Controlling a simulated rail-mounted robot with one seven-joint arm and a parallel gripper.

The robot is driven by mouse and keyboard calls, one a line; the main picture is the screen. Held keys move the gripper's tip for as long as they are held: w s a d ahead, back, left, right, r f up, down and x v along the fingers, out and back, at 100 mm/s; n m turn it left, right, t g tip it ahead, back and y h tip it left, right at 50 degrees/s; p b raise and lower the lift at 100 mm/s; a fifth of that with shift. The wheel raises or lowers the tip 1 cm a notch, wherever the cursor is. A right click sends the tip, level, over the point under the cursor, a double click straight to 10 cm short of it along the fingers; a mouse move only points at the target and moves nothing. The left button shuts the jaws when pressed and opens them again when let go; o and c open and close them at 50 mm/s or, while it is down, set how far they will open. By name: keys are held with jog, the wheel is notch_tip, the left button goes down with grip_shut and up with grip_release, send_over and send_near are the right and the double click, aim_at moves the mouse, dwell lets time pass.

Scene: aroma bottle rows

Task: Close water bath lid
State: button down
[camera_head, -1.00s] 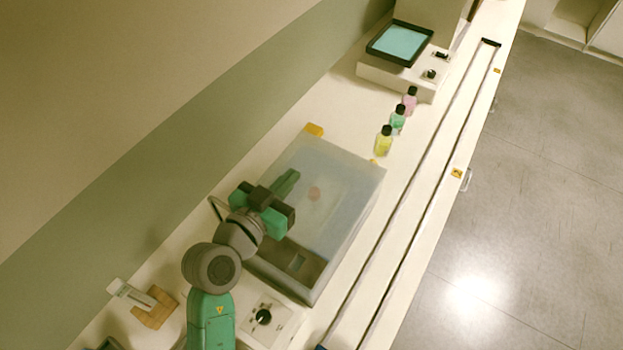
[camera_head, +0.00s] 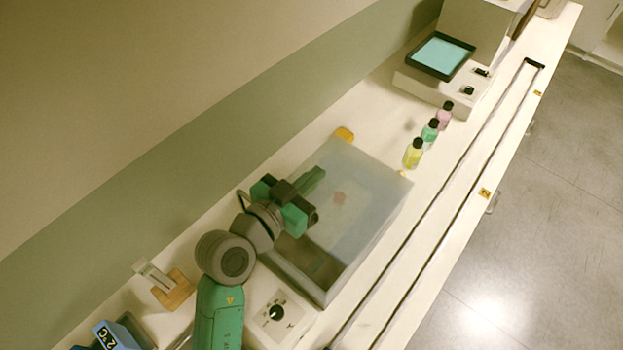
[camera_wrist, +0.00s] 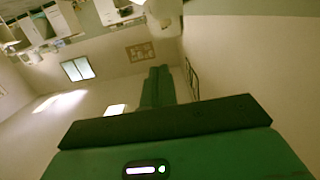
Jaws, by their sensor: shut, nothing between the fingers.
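The water bath (camera_head: 293,283) is a grey box on the bench in the head view. Its translucent, bluish lid (camera_head: 368,190) spreads over the top and looks flat or nearly so; I cannot tell whether it is fully down. A small reddish shape shows dimly through it. My gripper (camera_head: 312,181) is above the lid's left, wall-side part, with its green fingers together and nothing between them. I cannot tell whether they touch the lid. The shut fingers also show in the wrist view (camera_wrist: 158,82), where the lid does not clearly appear.
A control knob box (camera_head: 277,313) stands at the bath's near end. Yellow (camera_head: 413,155), green (camera_head: 430,133) and pink (camera_head: 445,115) bottles stand beyond it, before a device with a blue-topped tray (camera_head: 441,55). A wooden block (camera_head: 174,289) is at the lower left. The wall is close on the left.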

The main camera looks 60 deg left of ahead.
jog(key=s+d+f+b, duration=0.2)
jog(key=s+d+f, duration=0.1)
jog(key=s, duration=0.5)
jog(key=shift+s+f, duration=0.4)
jog(key=shift+f, duration=0.05)
